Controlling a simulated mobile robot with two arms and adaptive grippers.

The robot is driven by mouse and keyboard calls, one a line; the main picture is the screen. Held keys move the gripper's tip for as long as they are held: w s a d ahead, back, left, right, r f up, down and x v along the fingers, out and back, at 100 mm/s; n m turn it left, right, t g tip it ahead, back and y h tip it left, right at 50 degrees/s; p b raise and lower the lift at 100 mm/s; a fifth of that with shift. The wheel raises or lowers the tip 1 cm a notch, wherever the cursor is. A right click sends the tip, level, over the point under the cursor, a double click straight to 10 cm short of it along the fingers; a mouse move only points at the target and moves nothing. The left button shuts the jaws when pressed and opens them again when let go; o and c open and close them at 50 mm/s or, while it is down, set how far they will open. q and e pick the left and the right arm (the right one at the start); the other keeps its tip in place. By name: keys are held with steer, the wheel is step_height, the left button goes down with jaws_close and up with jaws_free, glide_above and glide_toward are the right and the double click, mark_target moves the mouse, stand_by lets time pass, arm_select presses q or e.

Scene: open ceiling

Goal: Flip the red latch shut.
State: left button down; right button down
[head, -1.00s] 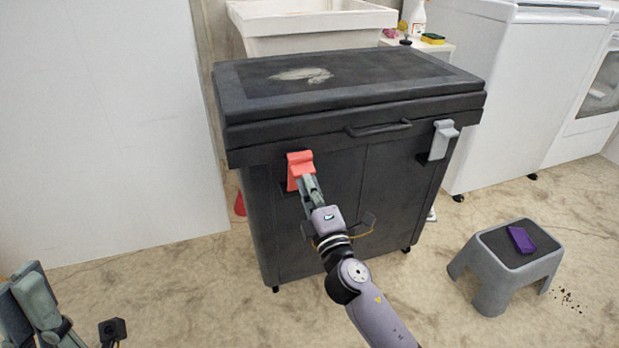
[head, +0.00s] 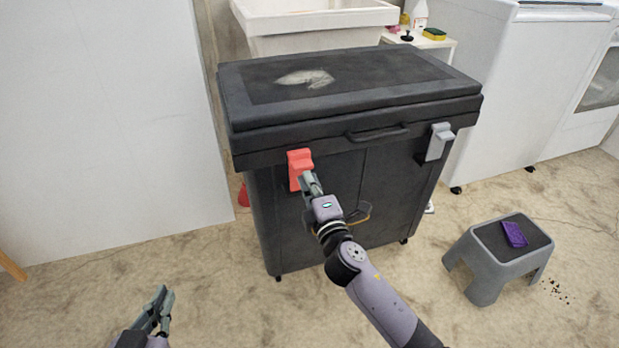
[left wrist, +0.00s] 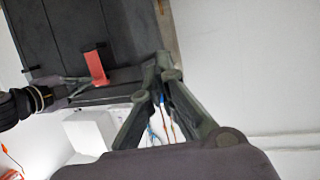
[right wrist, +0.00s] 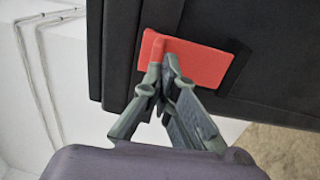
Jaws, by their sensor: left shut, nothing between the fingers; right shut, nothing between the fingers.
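The red latch (head: 298,168) is on the left of the black chest's front, just below the lid edge. Its long plate hangs down along the front, and a raised lip is at its top. The latch also shows in the left wrist view (left wrist: 96,68) and the right wrist view (right wrist: 205,65). My right gripper (head: 307,177) is shut and empty, its tips at the latch's lower part in the head view. In the right wrist view the tips (right wrist: 164,62) overlap the latch; contact is unclear. My left gripper (head: 164,290) is shut and empty, low and away from the chest.
The black chest (head: 262,215) has a lid (head: 380,75) that lies down, and a grey latch (head: 438,142) on the right. A grey stool (head: 487,285) with a purple item (head: 514,234) stands at right. The floor before the chest is mostly clear.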

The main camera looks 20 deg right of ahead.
steer(key=shift+w+r+p, duration=0.3)
steer(key=shift+w+p, duration=0.1)
steer(key=shift+p, duration=0.35)
steer(key=shift+w+r, duration=0.1)
arm_select(q)
steer(key=s+a+f+g+y, duration=0.1)
steer(key=s+a+f+g, duration=0.2)
steer(key=s+f+g, duration=0.3)
step_height(320, 180, down, 2)
steer(key=shift+s+y, duration=0.4)
steer(key=shift+s, duration=0.25)
arm_select(e)
steer(key=shift+r, duration=0.1)
steer(key=shift+r, duration=0.1)
arm_select(q)
steer(key=shift+s, duration=0.1)
